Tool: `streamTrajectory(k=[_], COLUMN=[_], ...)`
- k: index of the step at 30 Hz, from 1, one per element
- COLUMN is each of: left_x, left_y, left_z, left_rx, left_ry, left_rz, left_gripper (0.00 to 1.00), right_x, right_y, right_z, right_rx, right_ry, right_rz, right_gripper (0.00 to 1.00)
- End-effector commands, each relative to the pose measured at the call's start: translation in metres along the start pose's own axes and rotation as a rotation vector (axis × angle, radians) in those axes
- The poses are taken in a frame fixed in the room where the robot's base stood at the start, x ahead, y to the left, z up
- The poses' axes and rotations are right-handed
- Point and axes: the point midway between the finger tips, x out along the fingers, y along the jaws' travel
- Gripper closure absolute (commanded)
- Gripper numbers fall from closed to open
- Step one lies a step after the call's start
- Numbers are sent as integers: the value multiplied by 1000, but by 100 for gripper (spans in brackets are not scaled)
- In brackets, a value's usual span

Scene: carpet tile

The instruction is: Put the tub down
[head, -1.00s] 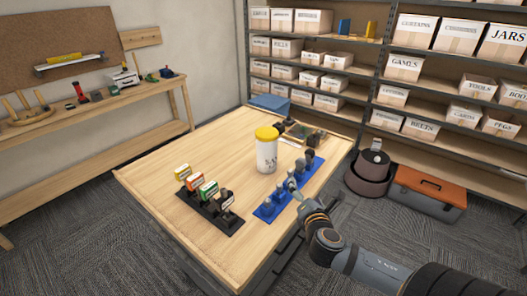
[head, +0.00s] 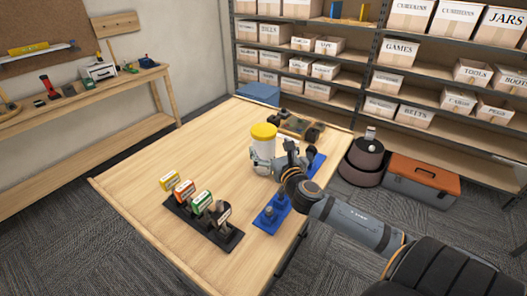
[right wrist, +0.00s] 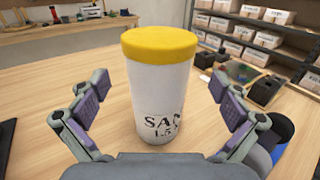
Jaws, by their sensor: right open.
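The tub is a white cylinder with a yellow lid and dark lettering. In the head view the tub (head: 263,138) stands upright on the wooden table (head: 140,180), its lower part hidden by my right gripper (head: 268,166). In the right wrist view the tub (right wrist: 160,85) stands between the two fingers of the right gripper (right wrist: 152,108). The fingers are spread, with a gap showing on each side of the tub. My left gripper is not in view.
A black rack (head: 203,226) with several coloured-label stamps stands left of my right arm. A blue rack (head: 268,220) lies beneath the arm. A dark device (head: 300,126) and a blue box (head: 258,94) are behind the tub. The table's left part is clear.

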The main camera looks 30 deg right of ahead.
Motion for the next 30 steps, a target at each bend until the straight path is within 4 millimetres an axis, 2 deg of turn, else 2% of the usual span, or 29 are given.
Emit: streamTrajectory(k=[2,4,9,12,17,30], left_x=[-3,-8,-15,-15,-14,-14], left_y=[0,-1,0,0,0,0], left_z=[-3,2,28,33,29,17], left_rx=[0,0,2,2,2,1], left_ry=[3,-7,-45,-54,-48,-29], left_rz=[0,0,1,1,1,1], left_gripper=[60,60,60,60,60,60], right_x=[11,22,45,49,48,48], right_y=[0,1,2,2,2,2], right_z=[4,8,6,5,4,4], right_rx=[10,11,7,4,2,2], right_ry=[-3,-3,-1,0,0,0], right_rz=[-4,-5,-2,1,1,0], right_gripper=[0,0,0,0,0,60])
